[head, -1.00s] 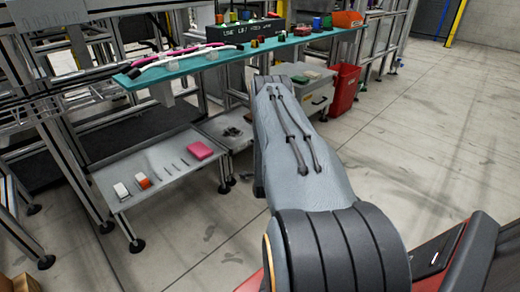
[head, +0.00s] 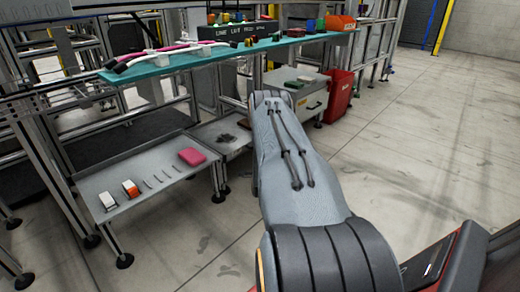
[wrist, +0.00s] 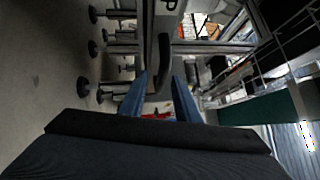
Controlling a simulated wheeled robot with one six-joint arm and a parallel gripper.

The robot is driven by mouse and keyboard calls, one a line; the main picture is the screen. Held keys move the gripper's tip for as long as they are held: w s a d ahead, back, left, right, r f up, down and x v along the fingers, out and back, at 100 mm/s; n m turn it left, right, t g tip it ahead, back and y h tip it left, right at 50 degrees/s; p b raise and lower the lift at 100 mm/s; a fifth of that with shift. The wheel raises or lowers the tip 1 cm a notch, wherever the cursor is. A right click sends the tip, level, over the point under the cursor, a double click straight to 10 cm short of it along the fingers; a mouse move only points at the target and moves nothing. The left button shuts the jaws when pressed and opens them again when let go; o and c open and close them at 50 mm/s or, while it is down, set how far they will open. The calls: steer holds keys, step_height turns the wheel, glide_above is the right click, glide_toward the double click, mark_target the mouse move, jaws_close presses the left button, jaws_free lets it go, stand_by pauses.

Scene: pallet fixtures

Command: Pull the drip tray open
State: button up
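In the wrist view my gripper (wrist: 163,98) has two blue fingers standing apart with a gap between them. A grey metal front with a dark curved handle (wrist: 165,65) lies just beyond the fingertips. I cannot tell whether the fingers straddle the handle. In the head view a low grey tray (head: 207,132) with dark bits on it sits under the teal bench, left of my arm; it looks like the drip tray, but I cannot be sure. My arm hides its right side, and my gripper is hidden in the head view.
A wider grey shelf (head: 125,178) at left holds a pink block (head: 192,157), small boxes and thin tools. The teal bench top (head: 190,60) runs above. A grey cabinet (head: 305,100) and a red bin (head: 337,95) stand behind my arm. The floor at right is clear.

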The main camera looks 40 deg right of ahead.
jaws_close()
steer(key=shift+s, duration=0.1)
